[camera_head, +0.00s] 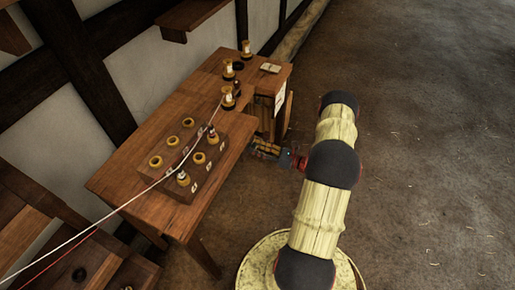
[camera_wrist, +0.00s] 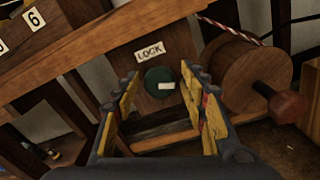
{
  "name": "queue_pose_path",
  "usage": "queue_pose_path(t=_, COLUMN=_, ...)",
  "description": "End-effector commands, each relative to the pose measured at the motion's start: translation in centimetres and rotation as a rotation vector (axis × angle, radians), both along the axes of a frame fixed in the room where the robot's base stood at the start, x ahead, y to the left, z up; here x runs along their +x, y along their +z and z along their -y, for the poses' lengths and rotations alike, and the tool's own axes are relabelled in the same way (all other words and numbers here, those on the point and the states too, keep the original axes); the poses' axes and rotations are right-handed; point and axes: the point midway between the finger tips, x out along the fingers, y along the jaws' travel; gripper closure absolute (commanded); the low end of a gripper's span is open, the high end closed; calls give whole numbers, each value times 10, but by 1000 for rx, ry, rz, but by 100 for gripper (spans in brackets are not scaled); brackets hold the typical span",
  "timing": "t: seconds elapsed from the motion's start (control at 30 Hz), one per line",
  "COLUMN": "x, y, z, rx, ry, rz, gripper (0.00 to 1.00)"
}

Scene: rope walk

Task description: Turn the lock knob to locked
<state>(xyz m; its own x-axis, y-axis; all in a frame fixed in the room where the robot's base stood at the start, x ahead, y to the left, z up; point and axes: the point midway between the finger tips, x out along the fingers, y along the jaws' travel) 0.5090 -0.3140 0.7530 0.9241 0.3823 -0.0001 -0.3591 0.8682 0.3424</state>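In the wrist view the lock knob (camera_wrist: 155,75) is a dark green round knob with a white mark on its right part. It sits on an upright wooden panel under a white label (camera_wrist: 149,50) reading "LOCK". My gripper (camera_head: 258,149) is open and empty beside the table in the head view. In the wrist view its two yellow-padded fingers stand apart, one to each side of the knob in the picture. I cannot tell how far the fingertips are from it. The knob cannot be made out in the head view.
A wooden drum (camera_wrist: 238,76) with striped rope and a red-brown handle (camera_wrist: 289,104) is close on the right. The wooden table (camera_head: 128,178) carries a block (camera_head: 214,173) with several ringed holes and a stretched white cord (camera_head: 88,230). Open floor lies to the right.

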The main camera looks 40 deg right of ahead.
Motion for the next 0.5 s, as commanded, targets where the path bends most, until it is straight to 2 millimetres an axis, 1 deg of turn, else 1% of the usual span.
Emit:
queue_pose_path(t=0.07, x=0, y=0, z=0, rx=0, ry=0, rz=0, gripper=64)
queue_pose_path(t=0.5, x=0, y=0, z=0, rx=0, ry=0, rz=0, gripper=89)
